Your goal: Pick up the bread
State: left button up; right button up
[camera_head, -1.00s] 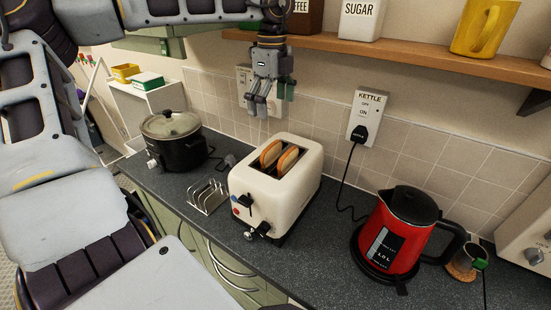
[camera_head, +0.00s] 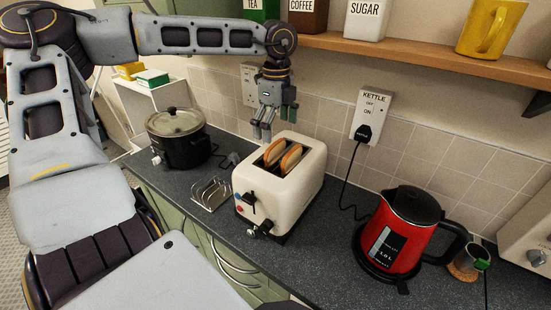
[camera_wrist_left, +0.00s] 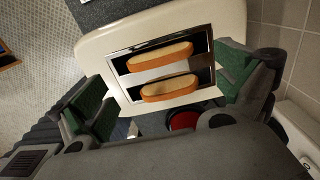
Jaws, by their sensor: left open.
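Two slices of bread stand in the slots of a cream toaster (camera_head: 285,204), their brown crusts showing above the top. In the head view one slice (camera_head: 274,153) is on the left and the other (camera_head: 291,158) on the right. The left wrist view shows both, one slice (camera_wrist_left: 160,57) above the other slice (camera_wrist_left: 169,89). My left gripper (camera_head: 275,130) is open and empty, pointing down just above and behind the toaster. In the left wrist view its green-padded fingers (camera_wrist_left: 165,95) lie either side of the slots. My right gripper is not in view.
A shelf (camera_head: 430,60) with canisters and a yellow mug (camera_head: 491,29) overhangs the back.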

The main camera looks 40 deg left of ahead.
aim_at(275, 143)
pick_arm(q)
jog(key=shift+f, duration=0.8)
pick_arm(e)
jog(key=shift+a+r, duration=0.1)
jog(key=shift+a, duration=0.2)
pick_arm(q)
jog(key=shift+f, duration=0.1)
jog(key=shift+s+f+p, duration=0.1)
jog(key=shift+f+p, duration=0.5)
jog(key=shift+f, duration=1.45)
jog(key=shift+a+f, duration=0.1)
jog(key=shift+f, duration=0.3)
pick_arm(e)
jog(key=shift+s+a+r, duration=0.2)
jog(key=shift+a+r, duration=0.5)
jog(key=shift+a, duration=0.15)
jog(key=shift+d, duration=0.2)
